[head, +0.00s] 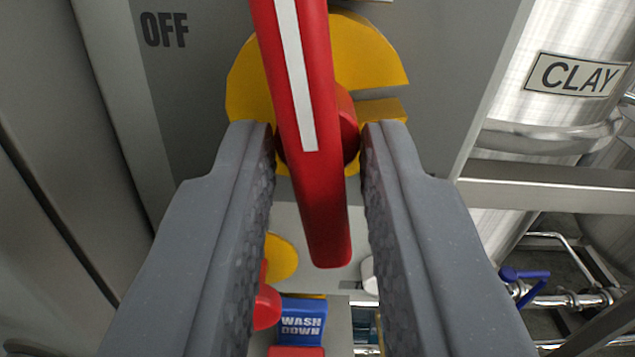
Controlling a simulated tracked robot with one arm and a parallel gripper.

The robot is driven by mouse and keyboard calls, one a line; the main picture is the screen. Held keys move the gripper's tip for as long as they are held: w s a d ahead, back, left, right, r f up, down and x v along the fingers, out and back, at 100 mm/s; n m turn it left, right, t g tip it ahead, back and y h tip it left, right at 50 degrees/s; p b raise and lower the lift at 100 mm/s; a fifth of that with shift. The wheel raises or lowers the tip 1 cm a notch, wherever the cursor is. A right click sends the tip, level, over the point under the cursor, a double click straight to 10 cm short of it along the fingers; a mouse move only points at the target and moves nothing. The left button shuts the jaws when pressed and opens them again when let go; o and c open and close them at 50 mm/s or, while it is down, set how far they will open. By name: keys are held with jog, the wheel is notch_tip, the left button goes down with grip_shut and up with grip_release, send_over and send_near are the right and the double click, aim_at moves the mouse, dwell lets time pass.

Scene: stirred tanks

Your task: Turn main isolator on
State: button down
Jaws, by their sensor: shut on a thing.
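The main isolator is a red handle (302,130) with a white stripe, mounted on a yellow round plate (370,55) on a grey panel. The handle runs nearly upright in the picture, leaning slightly, its upper end cut off by the frame. The word OFF (165,30) is printed on the panel to the upper left; no ON marking shows. My gripper (318,140) has one finger on each side of the red handle, shut on it. The fingers hide parts of the yellow plate's lower edge.
Below are a smaller yellow plate with a red knob (266,305) and a blue WASH DOWN label (302,322). At right stand a shiny tank labelled CLAY (577,76), a metal rail and a pipe with a blue valve handle (524,280).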

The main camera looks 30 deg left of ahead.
jog(key=shift+r, duration=0.1)
jog(key=c, duration=1.5)
grip_release()
jog(key=shift+o, duration=0.2)
jog(key=shift+s+d, duration=0.1)
jog(key=b+v, duration=0.7)
jog(key=v, duration=0.6)
jog(key=shift+s+d, duration=0.15)
jog(key=shift+s, duration=0.05)
